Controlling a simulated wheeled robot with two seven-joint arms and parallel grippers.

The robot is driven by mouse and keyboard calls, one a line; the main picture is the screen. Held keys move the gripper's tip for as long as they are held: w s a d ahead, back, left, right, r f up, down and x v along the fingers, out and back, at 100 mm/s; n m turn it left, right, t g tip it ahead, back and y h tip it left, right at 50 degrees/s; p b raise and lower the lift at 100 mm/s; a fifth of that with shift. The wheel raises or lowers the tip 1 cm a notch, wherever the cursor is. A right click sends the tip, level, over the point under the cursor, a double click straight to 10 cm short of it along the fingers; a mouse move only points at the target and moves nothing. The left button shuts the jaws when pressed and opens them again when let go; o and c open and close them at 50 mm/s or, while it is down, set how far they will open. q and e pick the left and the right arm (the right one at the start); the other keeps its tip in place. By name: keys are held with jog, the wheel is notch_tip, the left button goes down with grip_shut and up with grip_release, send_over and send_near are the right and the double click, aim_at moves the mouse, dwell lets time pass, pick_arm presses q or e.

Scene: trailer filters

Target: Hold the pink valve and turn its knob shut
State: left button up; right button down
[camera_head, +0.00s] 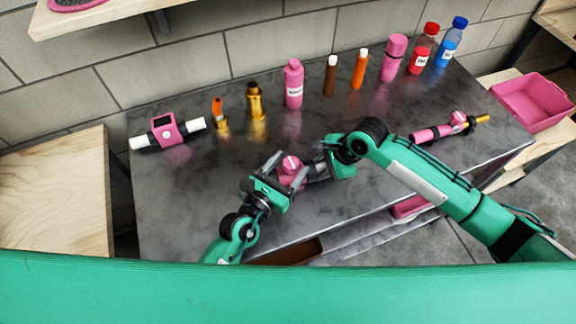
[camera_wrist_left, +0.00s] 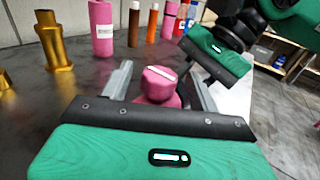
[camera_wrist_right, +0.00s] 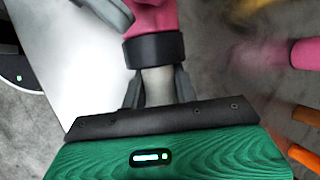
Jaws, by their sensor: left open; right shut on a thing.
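The pink valve (camera_head: 291,178) is above the middle of the dark table, between my two grippers. Its pink round knob (camera_wrist_left: 158,84) with a white stripe shows in the left wrist view. My right gripper (camera_wrist_right: 158,92) is shut on the pale pipe end of the valve, next to a black collar (camera_wrist_right: 154,49). My left gripper (camera_wrist_left: 160,85) is open, with one finger on each side of the knob. I cannot tell if the fingers touch it. The underside of the valve is hidden.
Behind stand a gold fitting (camera_head: 255,102), a pink bottle (camera_head: 293,84) and several other bottles and tubes. A white pipe with a pink device (camera_head: 166,130) lies left. Another pink tool (camera_head: 433,133) lies right. A pink bin (camera_head: 532,104) is beyond the right edge.

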pick_arm(q)
jog(key=c, duration=1)
jog(key=shift+m+h, duration=0.4)
jog(key=shift+m+g+h, duration=0.3)
jog(key=shift+g+h, duration=0.2)
jog(key=shift+g, duration=0.1)
jog(key=o, duration=1)
jog(key=v, duration=1.2)
